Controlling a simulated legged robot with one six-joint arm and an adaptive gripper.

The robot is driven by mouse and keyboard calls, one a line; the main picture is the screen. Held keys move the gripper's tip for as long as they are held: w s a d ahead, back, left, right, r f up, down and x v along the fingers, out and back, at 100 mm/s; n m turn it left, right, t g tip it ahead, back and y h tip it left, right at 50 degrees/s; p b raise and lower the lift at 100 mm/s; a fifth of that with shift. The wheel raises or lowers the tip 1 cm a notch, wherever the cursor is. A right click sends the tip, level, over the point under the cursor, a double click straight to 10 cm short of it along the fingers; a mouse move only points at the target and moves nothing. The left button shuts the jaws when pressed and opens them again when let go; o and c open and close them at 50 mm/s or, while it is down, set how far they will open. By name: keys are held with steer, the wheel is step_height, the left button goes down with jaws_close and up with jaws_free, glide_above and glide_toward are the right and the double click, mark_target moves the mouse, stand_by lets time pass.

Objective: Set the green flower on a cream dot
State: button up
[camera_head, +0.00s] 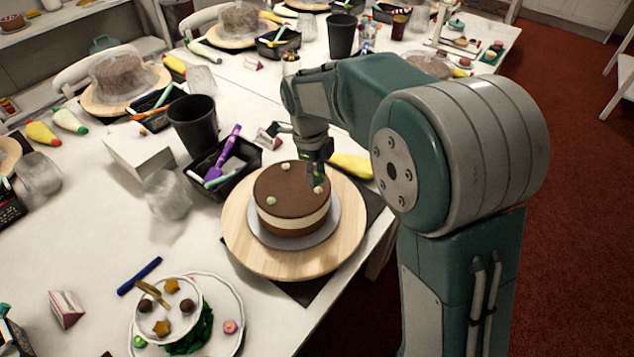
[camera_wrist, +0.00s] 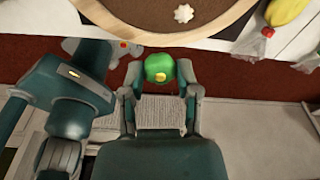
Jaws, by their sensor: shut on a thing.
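My gripper (camera_head: 316,172) is over the right edge of a brown cake (camera_head: 290,196) with a cream band. In the wrist view my gripper (camera_wrist: 160,72) is shut on the green flower (camera_wrist: 158,67), which has a yellow centre. The flower cannot be made out clearly in the head view. Several cream dots sit on the cake top: one at the left (camera_head: 271,200), one at the back (camera_head: 292,165) and one at the right (camera_head: 318,190), close to my fingertips. One cream dot (camera_wrist: 183,14) shows in the wrist view, apart from the flower.
The cake stands on a grey disc on a wooden turntable (camera_head: 240,243) near the table edge. A white plate (camera_head: 235,306) with flowers and a small stand is at front left. A black tray (camera_head: 250,157) with tools and a black cup (camera_head: 193,125) are behind. A yellow piping bag (camera_head: 350,165) lies at right.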

mark_target(318, 190)
steer(key=w+f, duration=0.3)
steer(key=shift+d+f, duration=0.1)
steer(key=shift+f, duration=0.2)
steer(key=shift+w+f, duration=0.15)
steer(key=shift+f, duration=1.55)
steer(key=shift+f, duration=0.1)
steer(key=o, duration=0.7)
steer(key=shift+o, duration=0.2)
step_height(318, 190, up, 12)
steer(key=a, duration=0.1)
steer(key=shift+w+a, duration=0.15)
steer(key=shift+w, duration=0.15)
steer(key=shift+r, duration=0.2)
